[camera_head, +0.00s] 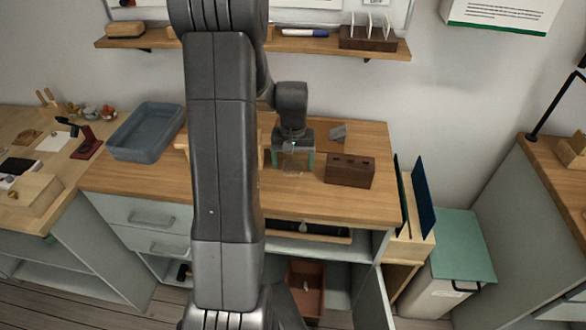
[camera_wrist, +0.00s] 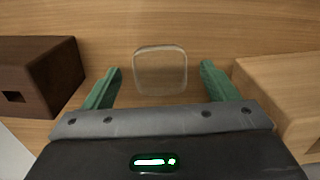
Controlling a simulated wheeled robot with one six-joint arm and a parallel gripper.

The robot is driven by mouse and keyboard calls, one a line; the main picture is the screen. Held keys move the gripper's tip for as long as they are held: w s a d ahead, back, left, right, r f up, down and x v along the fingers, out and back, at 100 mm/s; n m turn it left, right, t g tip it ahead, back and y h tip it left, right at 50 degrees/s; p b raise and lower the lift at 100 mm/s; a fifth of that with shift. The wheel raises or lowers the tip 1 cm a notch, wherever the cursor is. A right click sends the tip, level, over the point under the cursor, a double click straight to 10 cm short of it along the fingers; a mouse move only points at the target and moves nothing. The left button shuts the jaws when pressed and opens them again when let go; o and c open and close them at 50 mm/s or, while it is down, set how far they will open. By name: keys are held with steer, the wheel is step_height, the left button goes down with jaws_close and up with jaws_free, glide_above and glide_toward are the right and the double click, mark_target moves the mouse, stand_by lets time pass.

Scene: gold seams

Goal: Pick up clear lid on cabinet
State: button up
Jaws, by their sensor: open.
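The clear lid (camera_wrist: 160,70) is a see-through rounded square lying on the wooden cabinet top (camera_wrist: 210,25). In the wrist view it sits between and just beyond my two green fingertips. My gripper (camera_wrist: 160,80) is open, with a finger on each side of the lid and nothing held. In the head view my gripper (camera_head: 293,160) points down over the cabinet top (camera_head: 240,207), and the lid (camera_head: 291,169) shows only faintly beneath it. I cannot tell how high the fingertips are above the surface.
A dark brown block with slots (camera_head: 350,171) stands right of my gripper in the head view. A light wooden block (camera_wrist: 285,95) is close by in the wrist view. A grey-blue bin (camera_head: 146,132) stands left. A shelf (camera_head: 310,43) runs above.

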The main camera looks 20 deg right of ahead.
steer(key=shift+f, duration=0.4)
steer(key=c, duration=1)
steer(key=shift+c, duration=0.2)
